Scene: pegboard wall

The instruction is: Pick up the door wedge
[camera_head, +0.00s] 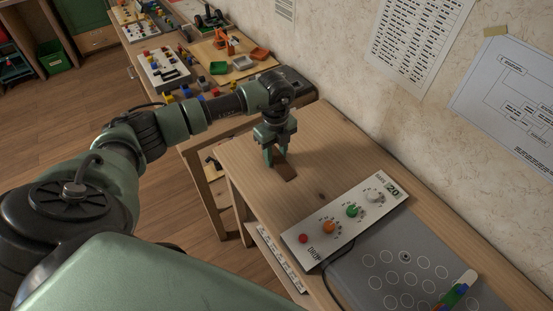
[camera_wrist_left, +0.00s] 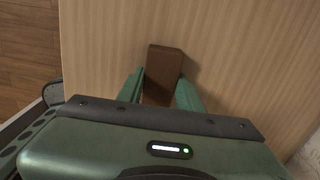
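My right gripper is not in view.
A white panel with coloured knobs (camera_head: 341,220) and a grey board with circles (camera_head: 395,270) lie nearer on the table. The wall (camera_head: 335,70) bounds the right side. Bare wood surrounds the wedge.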

